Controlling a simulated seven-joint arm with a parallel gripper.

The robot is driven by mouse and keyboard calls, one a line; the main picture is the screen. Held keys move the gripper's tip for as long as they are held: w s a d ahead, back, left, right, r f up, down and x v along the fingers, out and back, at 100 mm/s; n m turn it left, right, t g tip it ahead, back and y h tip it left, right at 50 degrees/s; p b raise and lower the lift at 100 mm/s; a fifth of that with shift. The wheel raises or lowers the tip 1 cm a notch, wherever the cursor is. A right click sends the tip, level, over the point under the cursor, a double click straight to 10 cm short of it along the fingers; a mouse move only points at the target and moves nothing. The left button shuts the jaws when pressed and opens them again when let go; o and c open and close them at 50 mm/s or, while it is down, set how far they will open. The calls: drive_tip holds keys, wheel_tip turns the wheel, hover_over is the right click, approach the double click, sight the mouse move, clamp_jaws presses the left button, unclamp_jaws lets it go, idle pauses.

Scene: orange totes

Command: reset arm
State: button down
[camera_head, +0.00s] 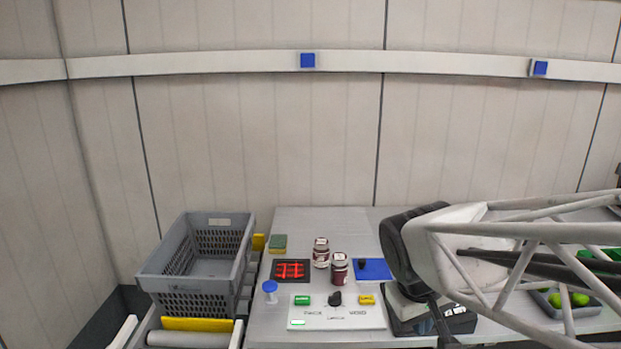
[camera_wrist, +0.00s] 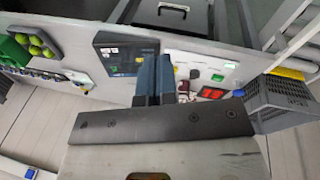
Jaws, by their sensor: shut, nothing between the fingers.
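My gripper shows in the wrist view (camera_wrist: 154,70), with its two dark fingers side by side and closed, nothing between them. In the head view my arm comes in from the right over the grey table (camera_head: 265,328). Its dark wrist end hangs over the table's right part and hides some of what lies behind. The fingers cannot be made out clearly there.
A grey crate (camera_head: 195,288) stands left of the table. Two dark red jars (camera_head: 321,253) (camera_head: 339,268), a black tray with red pieces (camera_head: 291,271), a button panel (camera_head: 338,317) and a blue pad (camera_head: 371,269) fill the table's middle. Green balls (camera_head: 580,299) lie at right.

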drive_tip(key=s+m+y, duration=0.2)
drive_tip(key=s+m, duration=0.1)
drive_tip(key=s, duration=0.6)
drive_tip(key=shift+d+t, duration=0.25)
drive_tip(key=shift+t, duration=0.05)
idle(0.7)
